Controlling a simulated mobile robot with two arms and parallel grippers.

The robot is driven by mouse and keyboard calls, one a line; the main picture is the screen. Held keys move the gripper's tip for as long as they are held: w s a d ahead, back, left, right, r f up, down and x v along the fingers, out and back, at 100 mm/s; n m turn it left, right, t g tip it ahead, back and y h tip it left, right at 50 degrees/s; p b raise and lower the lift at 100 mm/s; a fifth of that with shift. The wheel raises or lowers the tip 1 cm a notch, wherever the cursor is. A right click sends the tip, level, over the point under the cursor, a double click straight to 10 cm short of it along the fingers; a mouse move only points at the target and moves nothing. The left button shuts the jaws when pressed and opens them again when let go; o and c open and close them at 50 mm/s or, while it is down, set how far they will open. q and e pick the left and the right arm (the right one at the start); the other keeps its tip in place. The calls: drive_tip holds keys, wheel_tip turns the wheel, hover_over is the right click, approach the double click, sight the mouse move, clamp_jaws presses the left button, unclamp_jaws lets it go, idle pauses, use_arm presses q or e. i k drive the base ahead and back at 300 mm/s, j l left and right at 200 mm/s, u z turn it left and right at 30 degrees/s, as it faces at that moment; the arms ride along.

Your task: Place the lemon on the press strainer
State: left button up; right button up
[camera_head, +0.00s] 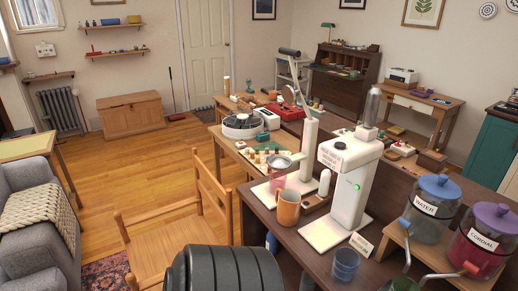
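A white lever press (308,145) stands on the dark counter, its arm reaching up and to the left. A small pale bowl-shaped part (278,162), which looks like the press strainer, sits at its front above a pinkish glass (278,182). I cannot make out anything lying in the strainer at this size. No lemon can be made out in this view. Neither of my grippers is in view.
On the counter (310,245) stand an orange mug (288,209), a white soda machine (350,182) and a bluish glass (345,264). Water (431,207) and cordial (486,240) dispensers stand right on a wooden stand. A wooden chair (180,235) is left of the counter.

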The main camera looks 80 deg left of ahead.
sight(280, 163)
drive_tip(key=j+u, duration=0.1)
drive_tip(key=u, duration=1.75)
drive_tip(key=k+j, duration=0.05)
